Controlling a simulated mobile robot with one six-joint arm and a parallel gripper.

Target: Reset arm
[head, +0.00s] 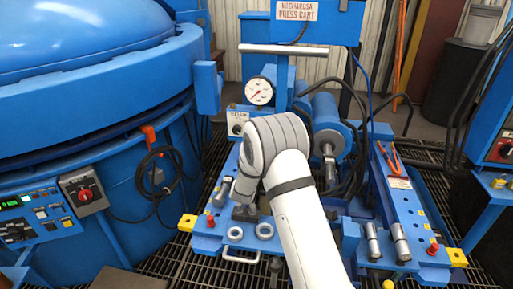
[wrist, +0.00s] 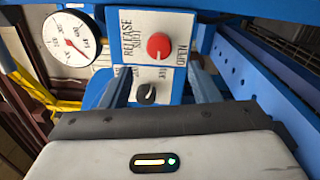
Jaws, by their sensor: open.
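My white arm reaches up over the blue press cart in the head view, and its wrist hides my gripper there. In the wrist view my gripper (wrist: 158,72) is open, its two dark fingers apart with nothing held between them. Beyond the fingers is a white release valve panel (wrist: 178,22) with a red knob (wrist: 158,46) and a smaller black knob (wrist: 146,93). The panel also shows in the head view (head: 237,117), left of my wrist. Whether the fingers touch the panel cannot be told.
A pressure gauge (head: 259,91) stands above the panel. A large blue furnace (head: 100,110) fills the left side. Black hoses (head: 350,160) hang behind my arm.

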